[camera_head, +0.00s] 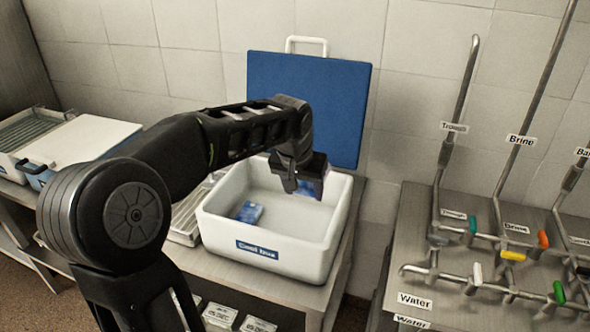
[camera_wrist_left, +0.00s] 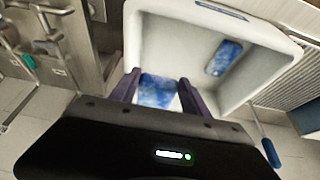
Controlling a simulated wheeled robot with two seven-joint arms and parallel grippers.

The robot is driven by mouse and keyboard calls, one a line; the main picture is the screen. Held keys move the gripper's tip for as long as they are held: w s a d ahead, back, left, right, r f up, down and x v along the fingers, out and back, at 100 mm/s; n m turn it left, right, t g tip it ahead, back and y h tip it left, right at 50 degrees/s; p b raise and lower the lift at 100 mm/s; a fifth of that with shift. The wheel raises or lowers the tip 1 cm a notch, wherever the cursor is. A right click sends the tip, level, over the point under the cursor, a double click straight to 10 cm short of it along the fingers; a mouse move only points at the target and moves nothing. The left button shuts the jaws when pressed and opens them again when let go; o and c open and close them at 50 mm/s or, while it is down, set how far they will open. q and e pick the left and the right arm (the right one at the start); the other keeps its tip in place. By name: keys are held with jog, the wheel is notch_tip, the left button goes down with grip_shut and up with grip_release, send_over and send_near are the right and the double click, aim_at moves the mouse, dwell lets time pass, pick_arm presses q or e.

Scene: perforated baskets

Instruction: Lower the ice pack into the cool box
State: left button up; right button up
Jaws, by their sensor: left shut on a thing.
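The white cool box (camera_head: 270,252) stands open on the counter, its blue lid (camera_head: 309,105) raised behind it. One blue ice pack (camera_head: 249,212) lies on the box floor at the left; it also shows in the left wrist view (camera_wrist_left: 223,58). My left gripper (camera_head: 308,186) is over the right part of the box, pointing down. It is shut on another blue ice pack (camera_wrist_left: 158,91), which shows between the fingers in the left wrist view. The held pack is mostly hidden by the gripper in the head view. I cannot tell how far it is above the floor. My right gripper is out of view.
A metal rack (camera_head: 186,222) lies left of the box, partly behind my left arm. A white-lidded container (camera_head: 78,142) is farther left. On the right, a bench carries pipes and coloured valves (camera_head: 512,255) labelled Water and Brine.

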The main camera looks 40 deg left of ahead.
pick_arm(q)
jog(key=shift+a+r, duration=0.15)
jog(key=shift+a, duration=0.05)
jog(key=shift+s+d, duration=0.1)
jog(key=shift+d, duration=0.05)
notch_tip(320, 180, down, 16)
jog(key=b, duration=1.2)
jog(key=shift+r, duration=0.25)
jog(key=o, duration=1.6)
jog(key=shift+o, duration=0.3)
